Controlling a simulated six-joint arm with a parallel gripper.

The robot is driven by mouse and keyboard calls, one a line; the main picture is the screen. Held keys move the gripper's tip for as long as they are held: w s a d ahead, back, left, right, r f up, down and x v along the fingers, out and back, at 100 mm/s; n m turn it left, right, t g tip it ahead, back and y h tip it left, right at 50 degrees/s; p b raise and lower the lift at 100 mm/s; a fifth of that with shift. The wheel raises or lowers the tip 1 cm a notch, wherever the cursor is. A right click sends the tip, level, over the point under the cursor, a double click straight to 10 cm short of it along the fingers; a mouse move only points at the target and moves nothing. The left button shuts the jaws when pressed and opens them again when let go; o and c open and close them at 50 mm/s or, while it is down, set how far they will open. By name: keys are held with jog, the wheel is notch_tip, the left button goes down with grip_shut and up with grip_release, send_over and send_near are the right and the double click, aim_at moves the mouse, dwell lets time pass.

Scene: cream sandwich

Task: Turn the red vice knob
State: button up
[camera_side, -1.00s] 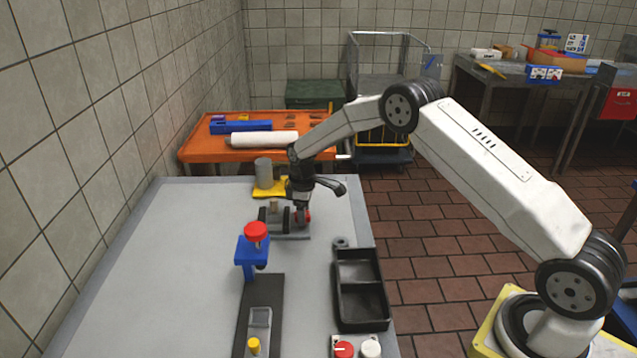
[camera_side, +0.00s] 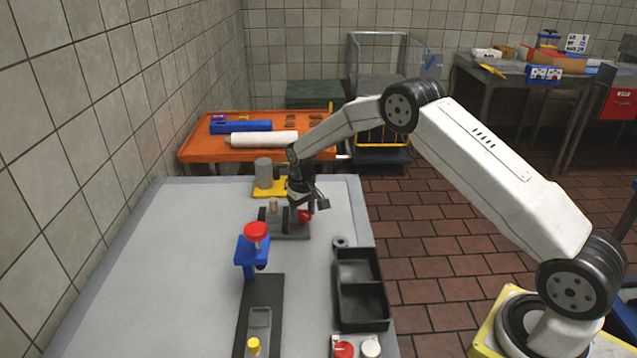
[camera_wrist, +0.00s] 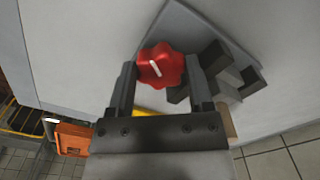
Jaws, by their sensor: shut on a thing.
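The red vice knob (camera_wrist: 160,66) has a lobed rim and a white line on its face. In the wrist view it sits between the two fingers of my gripper (camera_wrist: 160,78), which is shut on it. In the side view the knob (camera_side: 304,216) shows as a small red patch at the right of the grey vice (camera_side: 275,222), partly hidden by my gripper (camera_side: 299,203). In the wrist view the vice's dark jaws (camera_wrist: 215,75) show to the right of the knob.
A blue stand with a red top (camera_side: 255,232) is nearer on the grey table (camera_side: 170,260). A black two-part tray (camera_side: 361,285) lies at the right edge. A grey cylinder on a yellow base (camera_side: 264,174) stands behind the vice. The table's left side is clear.

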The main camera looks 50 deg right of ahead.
aim_at(303, 214)
dwell(0.4)
jog(key=o, duration=1.3)
jog(key=shift+c, duration=0.2)
jog(key=shift+r, duration=0.15)
jog(key=shift+r, duration=3.8)
